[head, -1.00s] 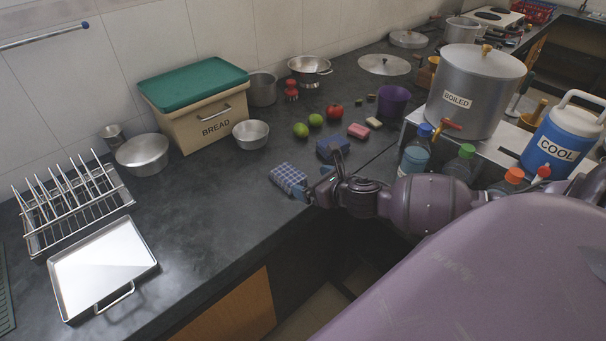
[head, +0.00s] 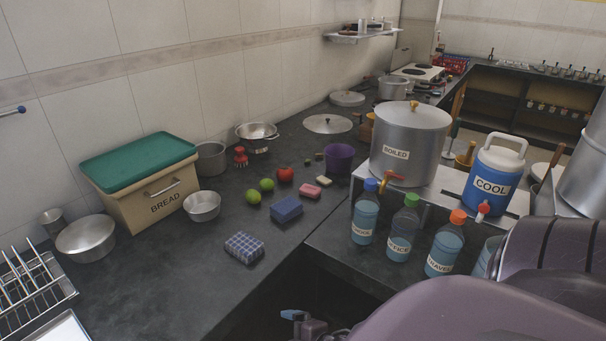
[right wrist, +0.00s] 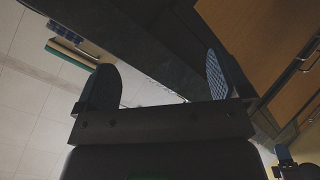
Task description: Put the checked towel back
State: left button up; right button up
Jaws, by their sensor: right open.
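The checked towel (head: 244,247), a folded blue pad with pale lines, lies flat on the dark counter near its front edge in the head view. My right gripper (head: 290,314) shows only in part at the bottom of the head view, below the counter edge and apart from the towel. In the right wrist view the right gripper's two fingers (right wrist: 160,80) are spread with nothing between them. What looks like my left gripper (right wrist: 284,158) shows at that view's lower right corner; its jaws are unclear.
A blue block (head: 286,209), pink block (head: 310,191), green fruits (head: 253,197) and a steel bowl (head: 202,206) lie behind the towel. The bread box (head: 150,190) stands at the left. Labelled bottles (head: 403,230) stand at the right. Counter left of the towel is clear.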

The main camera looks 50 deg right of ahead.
jog(key=s+a+f+m+h, duration=0.1)
jog(key=s+m, duration=0.4)
jog(key=m, duration=0.5)
jog(key=shift+s+a+f+m+g, duration=0.25)
jog(key=shift+a+f+m+g, duration=0.05)
jog(key=shift+a+f, duration=0.2)
dwell(0.3)
